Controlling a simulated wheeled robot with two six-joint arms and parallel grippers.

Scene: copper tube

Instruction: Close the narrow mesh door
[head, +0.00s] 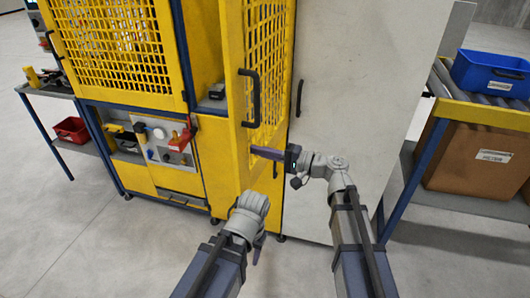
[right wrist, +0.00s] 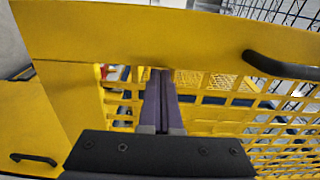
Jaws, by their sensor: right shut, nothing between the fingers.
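The narrow mesh door (head: 268,60) is a tall yellow frame with yellow mesh and a black bar handle (head: 249,95) near its left edge. It stands swung out from the yellow machine, with an open gap to its left. My right gripper (head: 262,152) is shut and empty, its purple fingers pointing left at the door, below the handle. In the right wrist view the fingertips (right wrist: 161,74) lie close to the door's yellow frame (right wrist: 160,40); I cannot tell whether they touch. My left gripper (head: 258,248) hangs low in front, its fingers mostly hidden by its wrist.
A white cabinet (head: 350,90) stands right of the door. A wider yellow mesh door (head: 120,45) is at the left, above a control panel (head: 165,140). A roller rack with a blue bin (head: 490,75) and a brown box (head: 470,155) stands at the right.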

